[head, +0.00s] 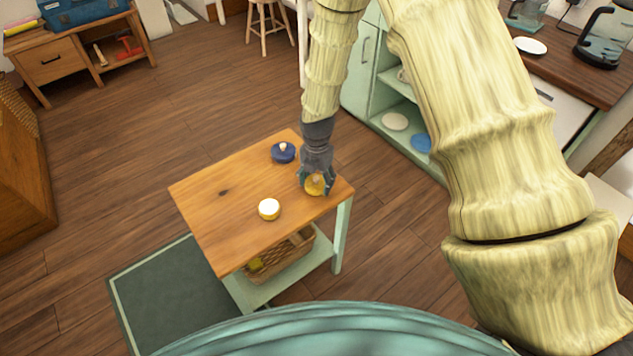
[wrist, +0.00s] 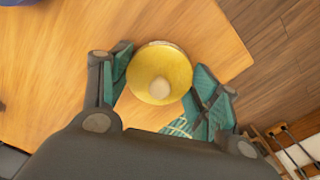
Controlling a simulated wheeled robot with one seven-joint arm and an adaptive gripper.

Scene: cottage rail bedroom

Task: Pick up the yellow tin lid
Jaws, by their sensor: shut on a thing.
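The yellow tin lid (wrist: 160,72) is round with a pale knob in its middle. In the wrist view it sits between the two teal fingers of my gripper (wrist: 160,85), which are shut on it from both sides. In the head view my gripper (head: 316,182) points down over the right part of the small wooden table (head: 215,205), with the yellow lid (head: 315,187) at its fingertips. I cannot tell whether the lid still touches the tabletop.
A wicker basket (head: 283,257) sits on the lower shelf. A mint cabinet (head: 367,75) stands behind to the right. The table's left part is clear.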

